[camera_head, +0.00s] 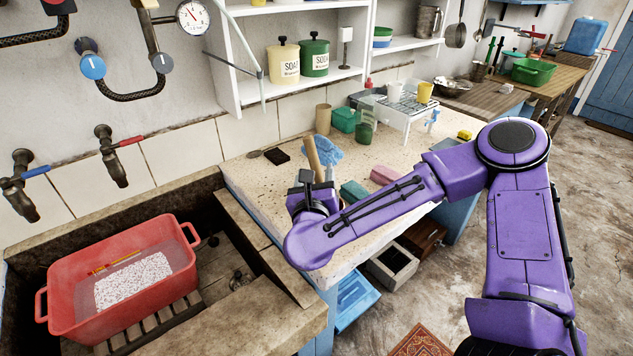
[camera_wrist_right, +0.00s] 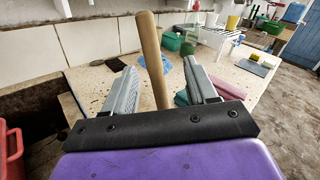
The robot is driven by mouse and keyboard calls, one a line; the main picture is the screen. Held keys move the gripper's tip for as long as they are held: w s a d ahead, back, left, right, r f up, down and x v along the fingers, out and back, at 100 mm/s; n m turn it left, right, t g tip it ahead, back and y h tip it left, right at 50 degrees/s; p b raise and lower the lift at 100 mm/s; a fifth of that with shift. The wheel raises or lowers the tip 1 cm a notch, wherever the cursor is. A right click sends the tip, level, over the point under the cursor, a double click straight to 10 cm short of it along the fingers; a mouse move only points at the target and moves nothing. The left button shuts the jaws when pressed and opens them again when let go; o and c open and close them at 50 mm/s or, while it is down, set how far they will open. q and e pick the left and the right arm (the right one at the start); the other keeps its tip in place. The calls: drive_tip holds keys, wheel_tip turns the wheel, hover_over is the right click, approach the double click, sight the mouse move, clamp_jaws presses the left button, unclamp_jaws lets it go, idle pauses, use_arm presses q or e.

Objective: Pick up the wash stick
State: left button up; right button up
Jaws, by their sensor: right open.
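The wash stick, a light brown wooden rod (camera_head: 313,155), stands nearly upright, leaning a little, above the speckled worktop (camera_head: 255,190). In the right wrist view the wash stick (camera_wrist_right: 151,55) rises between the two grey fingers of my right gripper (camera_wrist_right: 163,90). The fingers are apart, with a gap on each side of the stick. Its lower end is hidden behind the gripper's black palm bar. In the head view my right gripper (camera_head: 316,182) is over the worktop at the stick. My left gripper is in no view.
A red tub (camera_head: 62,290) sits in the stone trough at left. Near the gripper lie a blue cloth (camera_head: 325,150), a green block (camera_head: 353,191) and a pink block (camera_head: 385,174). A brown cup (camera_head: 323,119) and white rack (camera_head: 405,105) stand behind.

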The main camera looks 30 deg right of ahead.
sight(313, 162)
drive_tip(key=p+x, duration=0.1)
drive_tip(key=x, duration=0.1)
drive_tip(key=p+x, duration=0.1)
drive_tip(key=x, duration=0.2)
drive_tip(key=a+p+x, duration=0.1)
drive_tip(key=x, duration=0.1)
drive_tip(key=shift+w+d+f, duration=0.2)
drive_tip(key=shift+w, duration=0.35)
drive_tip(key=shift+d, duration=0.2)
drive_tip(key=shift+a, duration=0.1)
drive_tip(key=c, duration=1.1)
